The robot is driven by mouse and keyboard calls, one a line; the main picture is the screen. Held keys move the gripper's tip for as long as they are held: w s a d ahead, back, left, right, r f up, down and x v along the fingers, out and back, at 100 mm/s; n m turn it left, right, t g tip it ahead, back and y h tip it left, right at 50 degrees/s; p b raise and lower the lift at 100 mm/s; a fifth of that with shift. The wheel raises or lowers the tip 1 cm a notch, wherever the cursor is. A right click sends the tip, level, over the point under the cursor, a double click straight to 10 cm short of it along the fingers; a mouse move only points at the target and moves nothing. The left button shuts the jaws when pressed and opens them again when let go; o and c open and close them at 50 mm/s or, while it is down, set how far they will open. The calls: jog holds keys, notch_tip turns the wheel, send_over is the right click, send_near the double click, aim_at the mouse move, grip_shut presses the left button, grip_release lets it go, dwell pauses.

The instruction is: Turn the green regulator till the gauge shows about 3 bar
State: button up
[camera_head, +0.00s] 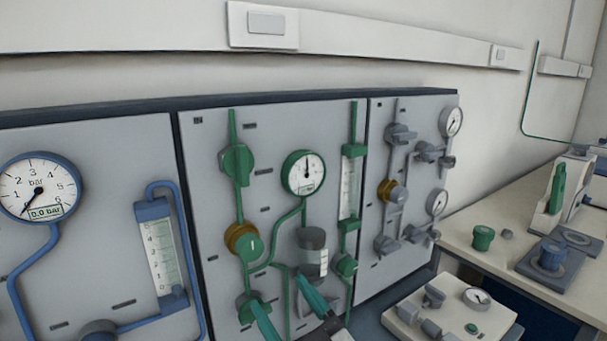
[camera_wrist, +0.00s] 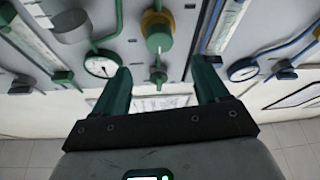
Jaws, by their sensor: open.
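The green regulator knob (camera_head: 251,246) has a white mark and a brass collar behind it, on the middle panel. It also shows at the top of the wrist view (camera_wrist: 158,42). The green-rimmed gauge (camera_head: 304,172) is up and right of it; its needle points roughly upward, but its numbers are too small to read. In the wrist view the gauge (camera_wrist: 101,66) is left of the knob. My gripper (camera_head: 279,292) is open and empty, below and in front of the knob, apart from it. Its green fingers also show in the wrist view (camera_wrist: 162,78), spread wide.
A green valve (camera_head: 238,162) sits above the regulator and another green valve (camera_head: 247,308) below it. A grey cylinder (camera_head: 312,243) juts out to the right. A blue gauge (camera_head: 38,187) reads 0.0 bar at left. A bench (camera_head: 470,235) with devices stands right.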

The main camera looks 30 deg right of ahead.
jog(key=shift+r, duration=0.1)
jog(key=m+g+h+p, duration=0.2)
jog(key=m+g+p, duration=0.2)
jog(key=m+p, duration=0.3)
send_near(253, 251)
jog(key=shift+n, duration=0.7)
jog(key=w+p, duration=0.1)
jog(key=w, duration=0.3)
jog(key=w+p, duration=0.2)
jog(key=w, duration=0.3)
jog(key=shift+w+d+r, duration=0.1)
jog(key=shift+r, duration=0.15)
jog(key=c, duration=1)
jog(key=shift+c, duration=0.3)
